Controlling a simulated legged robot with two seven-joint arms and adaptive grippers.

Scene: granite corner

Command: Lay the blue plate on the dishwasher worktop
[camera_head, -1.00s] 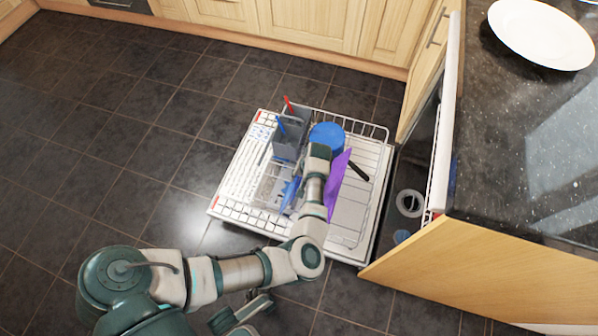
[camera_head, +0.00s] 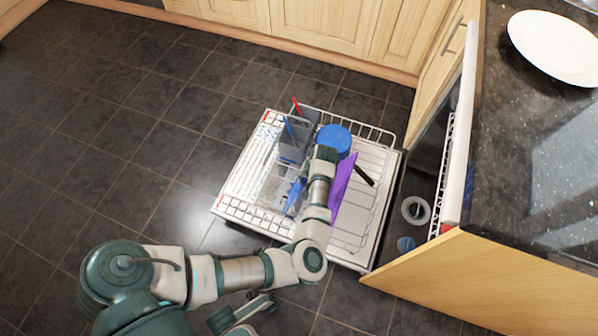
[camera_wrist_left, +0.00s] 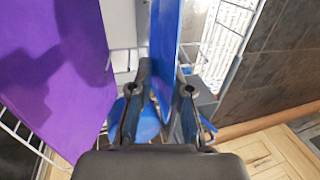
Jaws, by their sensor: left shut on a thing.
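The blue plate (camera_head: 294,196) stands on edge in the pulled-out dishwasher rack (camera_head: 240,208), partly hidden by my left arm in the head view. In the left wrist view the plate (camera_wrist_left: 166,32) shows edge-on as an upright blue strip between the fingers. My left gripper (camera_head: 323,154) is down at the rack, its fingers hidden in the head view. In the left wrist view the gripper (camera_wrist_left: 163,75) is shut on the plate. The dark granite worktop (camera_head: 505,150) above the dishwasher is at the right. My right gripper is not in view.
A purple board (camera_head: 341,186) stands close beside the gripper. A round blue item (camera_head: 334,138), a grey cutlery basket (camera_head: 296,140) and a black-handled utensil (camera_head: 364,176) are in the rack. A white plate (camera_head: 556,46) lies on the far worktop; its nearer part is clear.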

